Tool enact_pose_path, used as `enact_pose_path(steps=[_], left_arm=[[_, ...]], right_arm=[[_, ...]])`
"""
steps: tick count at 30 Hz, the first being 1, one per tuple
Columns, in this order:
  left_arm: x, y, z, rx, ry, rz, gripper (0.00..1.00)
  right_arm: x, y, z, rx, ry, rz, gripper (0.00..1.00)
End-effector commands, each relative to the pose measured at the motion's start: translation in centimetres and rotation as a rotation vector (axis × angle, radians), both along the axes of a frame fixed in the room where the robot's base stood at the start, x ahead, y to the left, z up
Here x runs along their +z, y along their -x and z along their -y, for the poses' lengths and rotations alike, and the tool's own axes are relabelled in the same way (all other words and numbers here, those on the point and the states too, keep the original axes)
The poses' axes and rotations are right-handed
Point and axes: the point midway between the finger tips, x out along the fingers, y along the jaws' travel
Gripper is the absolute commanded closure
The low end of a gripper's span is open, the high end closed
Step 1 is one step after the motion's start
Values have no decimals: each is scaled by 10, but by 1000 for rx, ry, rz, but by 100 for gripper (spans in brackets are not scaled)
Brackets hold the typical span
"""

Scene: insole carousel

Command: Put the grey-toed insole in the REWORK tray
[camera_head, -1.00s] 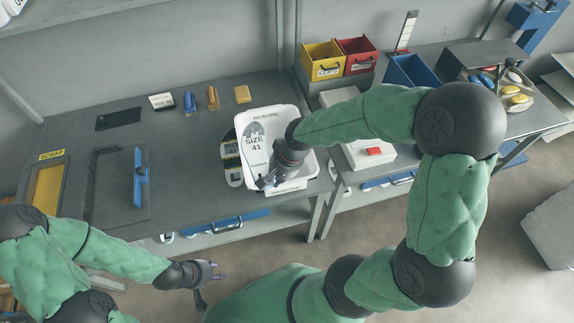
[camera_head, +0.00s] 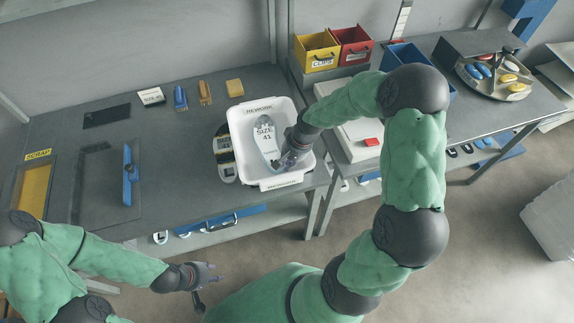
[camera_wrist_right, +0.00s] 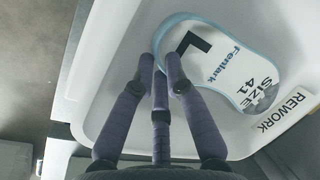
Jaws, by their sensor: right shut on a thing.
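The white insole with a grey toe (camera_head: 265,135) and "SIZE 41" print is inside the white REWORK tray (camera_head: 240,112). Its toe points to the tray's back, toward the REWORK label. My right gripper (camera_head: 281,163) reaches into the tray and is shut on the insole's heel end. In the right wrist view, the fingers (camera_wrist_right: 163,82) meet at the edge of the insole (camera_wrist_right: 225,65), beside its printed "L". Whether the insole lies flat on the tray floor cannot be told. My left gripper (camera_head: 216,272) is empty, fingers apart, in front of the bench.
A dark device (camera_head: 225,150) stands against the tray's left side. A yellow SCRAP tray (camera_head: 35,185) and a blue-handled fixture (camera_head: 130,175) are further left. Yellow (camera_head: 316,50) and red (camera_head: 352,45) bins and a carousel (camera_head: 495,80) with coloured pieces are right.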

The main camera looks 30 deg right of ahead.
Motion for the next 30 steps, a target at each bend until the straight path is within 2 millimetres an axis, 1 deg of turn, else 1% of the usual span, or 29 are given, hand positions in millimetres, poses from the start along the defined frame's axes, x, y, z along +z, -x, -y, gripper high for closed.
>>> enact_pose_path(steps=[1, 2, 9, 14, 15, 26, 30], left_arm=[[-5, 0, 0, 0, 0, 0, 60], [-6, 0, 0, 0, 0, 0, 60], [-4, 0, 0, 0, 0, 0, 60], [-7, 0, 0, 0, 0, 0, 60], [-6, 0, 0, 0, 0, 0, 60], [-5, 0, 0, 0, 0, 0, 60], [-1, 0, 0, 0, 0, 0, 60]], right_arm=[[-9, 0, 0, 0, 1, 1, 100], [-11, 0, 1, 0, 1, 1, 100], [-10, -1, 0, -1, 0, 2, 100], [-14, 0, 0, -1, 1, 2, 100], [-13, 0, 0, -1, 1, 2, 76], [-12, 0, 0, 0, 1, 1, 76], [0, 0, 3, -1, 2, 4, 76]])
